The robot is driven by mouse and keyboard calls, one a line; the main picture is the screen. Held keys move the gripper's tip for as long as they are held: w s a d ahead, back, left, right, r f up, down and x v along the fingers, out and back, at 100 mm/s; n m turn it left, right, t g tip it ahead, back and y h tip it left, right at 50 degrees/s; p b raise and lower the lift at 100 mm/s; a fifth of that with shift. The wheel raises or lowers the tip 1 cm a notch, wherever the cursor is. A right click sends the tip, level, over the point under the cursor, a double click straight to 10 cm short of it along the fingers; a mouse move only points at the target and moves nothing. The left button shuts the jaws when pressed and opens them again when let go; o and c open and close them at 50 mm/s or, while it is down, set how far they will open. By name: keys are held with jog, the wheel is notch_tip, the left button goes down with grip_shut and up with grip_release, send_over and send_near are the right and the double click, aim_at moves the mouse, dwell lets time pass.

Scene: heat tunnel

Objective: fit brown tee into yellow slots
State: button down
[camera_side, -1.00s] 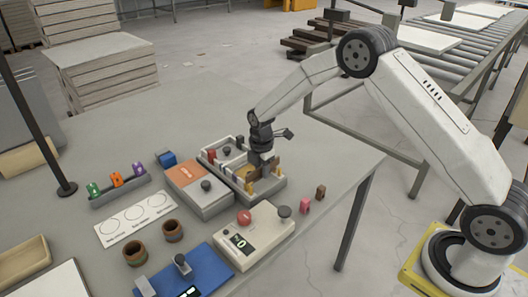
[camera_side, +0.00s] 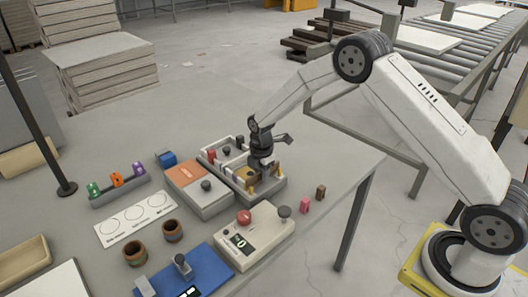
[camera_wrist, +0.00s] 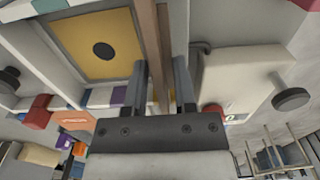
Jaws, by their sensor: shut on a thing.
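My gripper (camera_side: 262,174) is low over the right-hand compartment of a grey tray in the side view. In the wrist view my gripper (camera_wrist: 158,75) has its two fingers shut on the brown tee (camera_wrist: 152,25), a long narrow bar that runs up out of the picture. In the side view, yellow upright pieces (camera_side: 251,188), (camera_side: 278,168) stand at the two ends of that compartment, with the gripper between them. A yellow plate with a dark round spot (camera_wrist: 85,30) lies beside the tee. The tee's far end and its contact with the slots are hidden.
The grey tray (camera_side: 272,196) has low walls. A cream box with a red button (camera_side: 262,243) stands in front of it, and a grey box with an orange top (camera_side: 210,208) to its left. Small pink (camera_side: 305,205) and brown (camera_side: 320,193) blocks stand at right.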

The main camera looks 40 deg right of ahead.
jog(key=shift+f, duration=1)
jog(key=shift+r, duration=0.1)
dwell(0.3)
jog(key=shift+r, duration=0.5)
jog(key=shift+r, duration=0.2)
jog(key=shift+r, duration=0.4)
jog(key=shift+r, duration=0.55)
jog(key=shift+f, duration=1.75)
dwell(1.3)
jog(key=shift+c, duration=1.7)
grip_release()
